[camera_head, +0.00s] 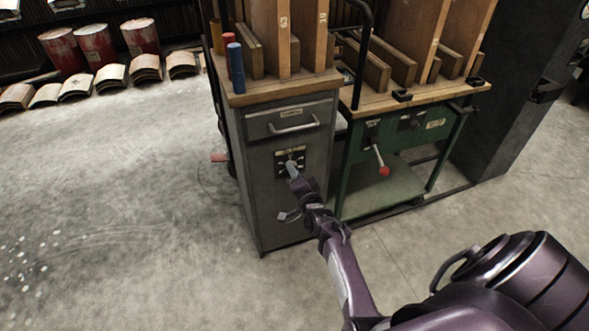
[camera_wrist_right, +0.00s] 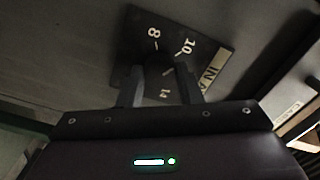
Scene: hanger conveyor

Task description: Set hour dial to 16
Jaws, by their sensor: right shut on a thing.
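The hour dial is a small dark plate on the front of the grey cabinet (camera_head: 262,190), below its drawer. In the head view the dial plate (camera_head: 283,157) is partly covered by my right gripper (camera_head: 292,172). In the right wrist view the dial plate (camera_wrist_right: 150,28) shows the numbers 8, 10 and 14. My right gripper (camera_wrist_right: 160,88) is shut on the dark dial knob (camera_wrist_right: 160,65) at the plate's middle. The knob's pointer and the number 16 cannot be made out. My left gripper is not in view.
A green cart (camera_head: 385,185) with a red-tipped lever (camera_head: 382,168) stands right of the cabinet. A drawer handle (camera_head: 294,127) sits above the dial. Wooden boards (camera_head: 270,35) and a blue cylinder (camera_head: 235,68) stand on top. The floor at left is mostly open.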

